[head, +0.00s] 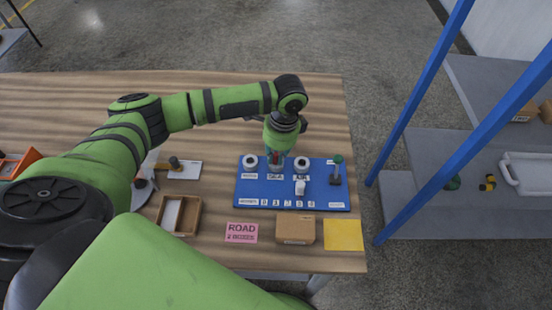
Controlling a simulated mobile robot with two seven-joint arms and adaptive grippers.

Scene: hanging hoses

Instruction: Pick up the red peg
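A small red piece, which looks like the red peg (274,157), shows at the upper middle of the blue board (252,190). My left gripper (279,154) points down over this spot, and its wrist hides most of the surroundings. The fingertips are too small and covered to tell whether they are apart or touch the peg. White rings (250,161) and (302,164) lie on either side of the gripper. My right gripper is not in view.
A dark green-topped piece (337,168) stands at the board's right, and a white piece (300,187) stands near its middle. A brown box (295,230), pink sign (242,232) and yellow sheet (343,235) lie in front. A blue-posted shelf (420,92) stands at right.

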